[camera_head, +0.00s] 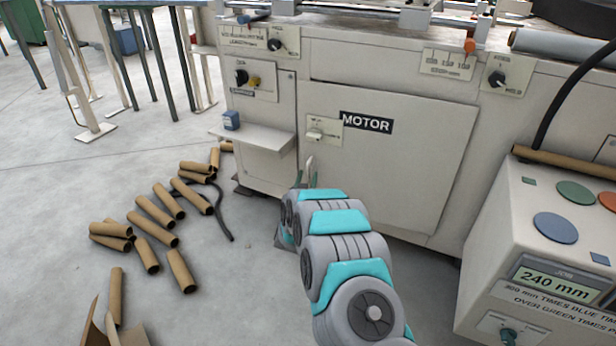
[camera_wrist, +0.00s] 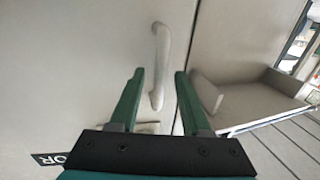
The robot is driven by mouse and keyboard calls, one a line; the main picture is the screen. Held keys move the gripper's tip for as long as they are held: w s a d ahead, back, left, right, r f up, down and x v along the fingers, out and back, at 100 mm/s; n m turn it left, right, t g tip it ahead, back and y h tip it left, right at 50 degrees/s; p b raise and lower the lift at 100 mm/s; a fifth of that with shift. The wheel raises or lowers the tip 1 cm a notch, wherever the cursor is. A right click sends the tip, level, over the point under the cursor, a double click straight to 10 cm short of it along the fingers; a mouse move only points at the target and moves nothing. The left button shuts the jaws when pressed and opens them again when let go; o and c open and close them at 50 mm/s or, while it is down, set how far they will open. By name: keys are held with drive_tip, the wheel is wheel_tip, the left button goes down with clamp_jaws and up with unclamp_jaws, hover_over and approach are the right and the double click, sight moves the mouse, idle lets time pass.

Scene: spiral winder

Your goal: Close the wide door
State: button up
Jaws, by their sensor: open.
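The wide door (camera_head: 420,165) is the large cream panel with the MOTOR label on the front of the machine. My gripper (camera_head: 306,172) is low in front of the door's left part. In the wrist view my gripper (camera_wrist: 159,74) is open, with its two green fingers on either side of the handle's lower end in the picture. Whether they touch it is unclear.
A small shelf (camera_head: 255,137) with a blue block (camera_head: 231,120) juts out left of the door. Several cardboard tubes (camera_head: 155,212) and a dark cable lie on the floor at the left. A control box (camera_head: 540,230) stands close at the right.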

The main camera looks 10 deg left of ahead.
drive_tip(key=shift+w, duration=0.6)
drive_tip(key=shift+d, duration=0.1)
clamp_jaws()
idle(1.0)
